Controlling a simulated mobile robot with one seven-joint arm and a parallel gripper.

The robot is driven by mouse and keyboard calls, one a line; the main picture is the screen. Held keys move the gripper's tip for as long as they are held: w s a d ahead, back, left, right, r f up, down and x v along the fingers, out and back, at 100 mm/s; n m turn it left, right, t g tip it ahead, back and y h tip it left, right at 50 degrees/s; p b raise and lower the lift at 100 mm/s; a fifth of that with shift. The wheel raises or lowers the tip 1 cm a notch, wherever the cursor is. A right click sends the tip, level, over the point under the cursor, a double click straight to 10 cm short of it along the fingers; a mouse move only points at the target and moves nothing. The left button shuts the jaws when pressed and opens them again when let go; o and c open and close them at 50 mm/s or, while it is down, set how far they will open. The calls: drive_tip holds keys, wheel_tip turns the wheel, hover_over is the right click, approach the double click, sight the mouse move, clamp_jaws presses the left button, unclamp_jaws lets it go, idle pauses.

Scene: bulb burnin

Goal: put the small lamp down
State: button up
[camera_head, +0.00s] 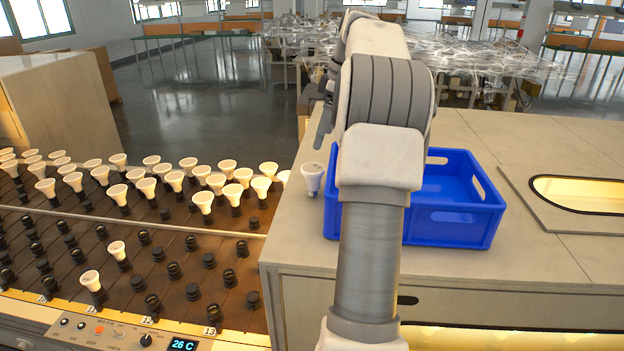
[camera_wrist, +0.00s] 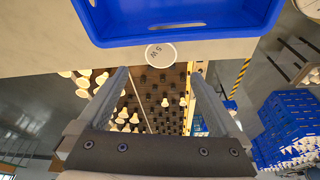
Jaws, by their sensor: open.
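The small lamp (camera_head: 313,177) is white, with a round face turned up. It appears to stand upright on the bench top (camera_head: 285,225), just left of the blue crate. In the wrist view its face (camera_wrist: 160,56), marked "5 W", shows near the bench edge, just past the fingertips and centred between them. My gripper (camera_wrist: 160,75) is open, with empty space between its two fingers. In the head view my arm hides most of the gripper. Whether the lamp's base touches the bench is hard to tell.
The blue crate (camera_head: 455,222) stands on the bench, partly behind my arm. A rack (camera_head: 175,235) of dark sockets with many white lamps lies to the left, lower than the bench. A framed lit opening (camera_head: 580,193) is at the right. The front left bench top is clear.

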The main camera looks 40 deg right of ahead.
sight(313, 167)
drive_tip(key=x, duration=0.8)
drive_tip(key=shift+w+f, duration=0.1)
drive_tip(key=shift+f, duration=0.25)
drive_tip(key=shift+p+x, duration=0.45)
drive_tip(key=shift+x, duration=2.3)
drive_tip(key=shift+r, duration=0.15)
drive_tip(key=c, duration=1.5)
